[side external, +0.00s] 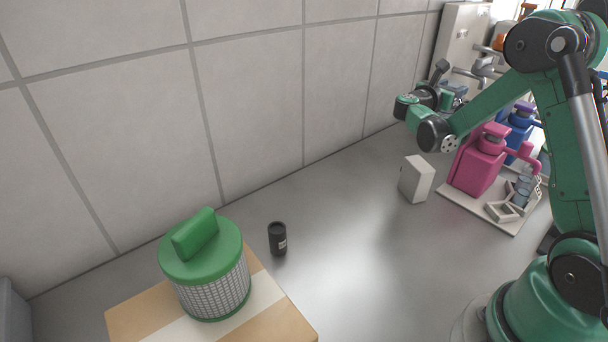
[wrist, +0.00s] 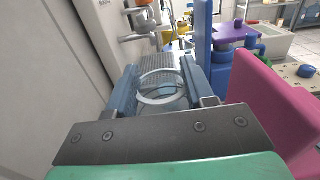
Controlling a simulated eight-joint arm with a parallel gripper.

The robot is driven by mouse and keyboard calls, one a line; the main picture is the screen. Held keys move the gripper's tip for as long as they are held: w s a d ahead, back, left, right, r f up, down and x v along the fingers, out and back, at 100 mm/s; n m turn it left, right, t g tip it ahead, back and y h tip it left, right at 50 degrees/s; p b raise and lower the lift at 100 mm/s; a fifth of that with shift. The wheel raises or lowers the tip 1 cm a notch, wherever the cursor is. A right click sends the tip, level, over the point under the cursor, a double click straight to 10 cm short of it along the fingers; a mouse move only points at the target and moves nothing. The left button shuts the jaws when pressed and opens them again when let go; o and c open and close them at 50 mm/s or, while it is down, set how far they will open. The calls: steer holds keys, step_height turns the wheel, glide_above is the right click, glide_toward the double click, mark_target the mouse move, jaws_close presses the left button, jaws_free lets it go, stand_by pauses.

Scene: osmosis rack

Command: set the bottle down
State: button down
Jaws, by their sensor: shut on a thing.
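My gripper (side external: 446,92) is raised above the grey floor, near the wall and beyond the white box. In the wrist view its two blue-grey fingers (wrist: 162,84) are closed on a clear bottle (wrist: 160,98), seen from its round rim end. In the side view the bottle is small and mostly hidden by my gripper and wrist, so its tilt and its exact height cannot be told.
A pink container (side external: 474,170) and a blue one (side external: 513,138) stand right of my gripper. A white box (side external: 416,179) stands on the floor (side external: 345,265). A black canister (side external: 277,239) and a green-lidded mesh cylinder (side external: 205,267) on a cardboard box (side external: 128,318) are nearer. Mid-floor is clear.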

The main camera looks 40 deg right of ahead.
steer(key=shift+f, duration=2.1)
steer(key=shift+c, duration=1.6)
jaws_free()
steer(key=shift+f, duration=0.1)
steer(key=s+a+r+m+t+y, duration=0.2)
steer(key=a+m+t+y, duration=0.3)
steer(key=a+m+y, duration=0.7)
steer(key=a, duration=1.1)
steer(key=shift+a+t+y, duration=0.15)
steer(key=shift+t+y, duration=0.25)
steer(key=shift+o, duration=0.5)
steer(key=s+a+m+t+y, duration=0.1)
steer(key=s+a+m+y, duration=0.3)
steer(key=a, duration=0.4)
steer(key=shift+a+m+y, duration=0.4)
steer(key=shift+m+y, duration=0.2)
steer(key=shift+m, duration=0.4)
